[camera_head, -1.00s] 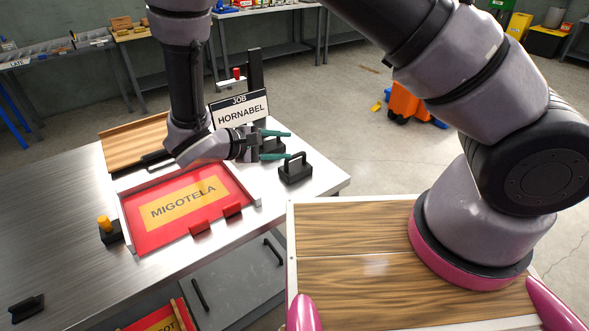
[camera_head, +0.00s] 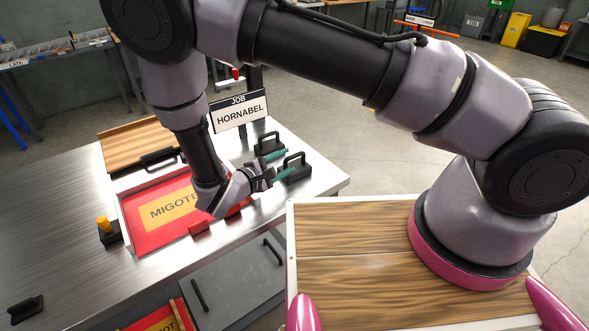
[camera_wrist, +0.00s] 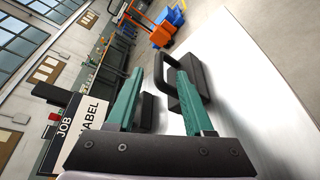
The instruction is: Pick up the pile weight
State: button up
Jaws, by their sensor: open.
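Two black weights with loop handles stand at the right end of the metal table: a rear one (camera_head: 268,149) and a front one (camera_head: 297,174). I cannot tell from the pictures which is the pile weight. My gripper (camera_head: 283,164) is open and tilted, its teal fingers pointing at the weights. In the wrist view my gripper (camera_wrist: 160,76) has a handled black weight (camera_wrist: 194,88) just beyond its right finger, which partly covers it. Another dark block (camera_wrist: 151,111) shows between the fingers. No handle is visibly clasped.
A red tray (camera_head: 150,240) with a "MIGOTELA" plate lies left of the gripper, partly behind my arm. A "JOB HORNABEL" sign (camera_head: 240,110) stands behind. A wooden board (camera_head: 135,145) and an orange-knobbed black block (camera_head: 107,232) are further left. The table's right corner is bare.

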aim_at(289, 158)
jog(key=x, duration=0.3)
jog(key=shift+w+d, duration=0.1)
jog(key=shift+w, duration=0.15)
grip_shut()
dwell(1.1)
